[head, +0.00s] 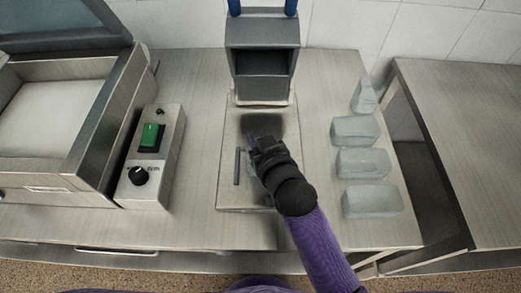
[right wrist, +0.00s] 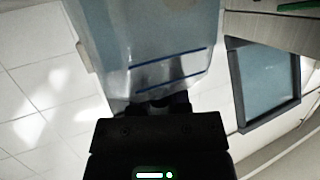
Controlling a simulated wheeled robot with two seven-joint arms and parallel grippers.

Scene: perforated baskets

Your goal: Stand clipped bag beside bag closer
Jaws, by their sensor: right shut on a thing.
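The bag closer (head: 262,45) is a grey device with a dark opening and two blue posts on top, at the back middle of the counter in the head view. My right gripper (head: 255,143) is in front of it, above a grey base plate (head: 228,185). It is shut on a translucent pale-blue bag (right wrist: 140,35), which fills the upper middle of the right wrist view. Two dark blue strips cross the bag near my fingers. In the head view my gripper and arm hide most of this bag. My left gripper is not in view.
Several pale bags (head: 362,162) line the counter's right side; the rearmost (head: 363,97) looks narrower and upright. A control box (head: 165,165) with a green switch and black knob stands left, beside an open-lidded metal chamber (head: 100,125). A gap separates a second counter (head: 460,130) at right.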

